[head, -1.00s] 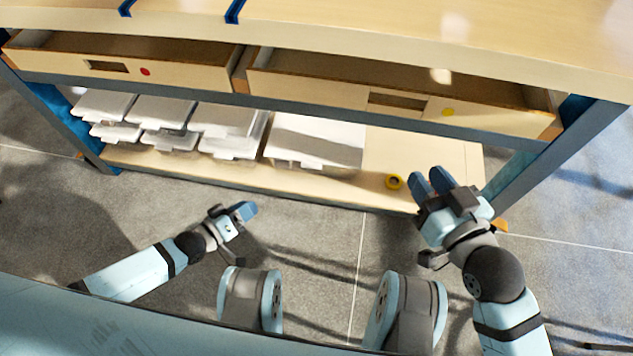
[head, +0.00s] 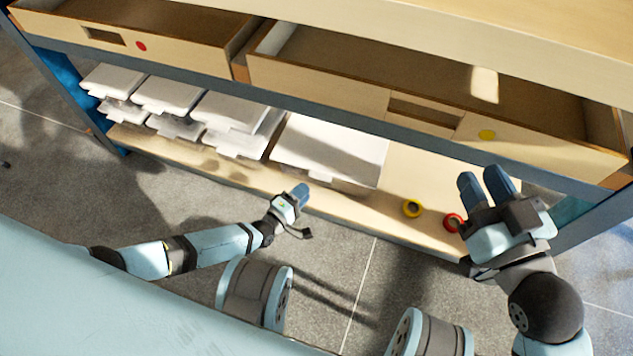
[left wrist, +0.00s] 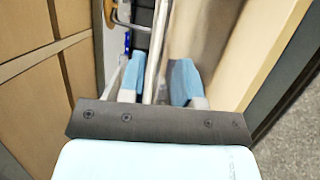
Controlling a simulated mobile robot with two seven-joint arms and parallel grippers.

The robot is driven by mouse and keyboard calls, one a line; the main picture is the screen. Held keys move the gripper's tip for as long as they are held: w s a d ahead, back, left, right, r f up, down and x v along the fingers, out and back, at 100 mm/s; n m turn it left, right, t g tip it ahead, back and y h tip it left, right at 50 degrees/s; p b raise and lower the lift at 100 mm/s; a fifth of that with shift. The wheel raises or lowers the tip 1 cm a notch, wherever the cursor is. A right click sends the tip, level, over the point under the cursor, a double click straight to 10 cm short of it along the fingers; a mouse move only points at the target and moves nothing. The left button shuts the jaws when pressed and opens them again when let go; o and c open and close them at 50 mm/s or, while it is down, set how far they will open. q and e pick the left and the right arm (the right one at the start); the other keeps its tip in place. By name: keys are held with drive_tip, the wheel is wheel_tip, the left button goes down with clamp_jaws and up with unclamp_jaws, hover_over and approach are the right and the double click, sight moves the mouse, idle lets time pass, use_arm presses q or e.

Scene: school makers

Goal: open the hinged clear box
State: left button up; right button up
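The large clear box (head: 335,150) with a white lid sits on the lower shelf, right of the smaller boxes, and its lid looks closed. My left gripper (head: 300,194) is just in front of this box's lower front edge in the head view. In the left wrist view its two blue fingers (left wrist: 158,82) are apart, with a thin pale edge (left wrist: 157,45) running between them; I cannot tell if they touch it. My right gripper (head: 484,187) is open and empty, in front of the shelf's right part.
Several smaller white-lidded boxes (head: 230,110) are stacked on the shelf's left. Two drawers stand open above: left (head: 165,45) and right (head: 345,85).

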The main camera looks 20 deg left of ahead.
use_arm(q)
drive_tip(key=b+x, duration=0.1)
drive_tip(key=x, duration=0.5)
drive_tip(key=shift+b, duration=0.3)
use_arm(e)
drive_tip(key=shift+w+d+r+n+t+y, duration=0.15)
drive_tip(key=shift+w+d+n+t+y, duration=0.2)
drive_tip(key=shift+n, duration=0.45)
use_arm(q)
drive_tip(key=shift+c, duration=0.5)
clamp_jaws()
use_arm(e)
drive_tip(key=shift+r, duration=0.1)
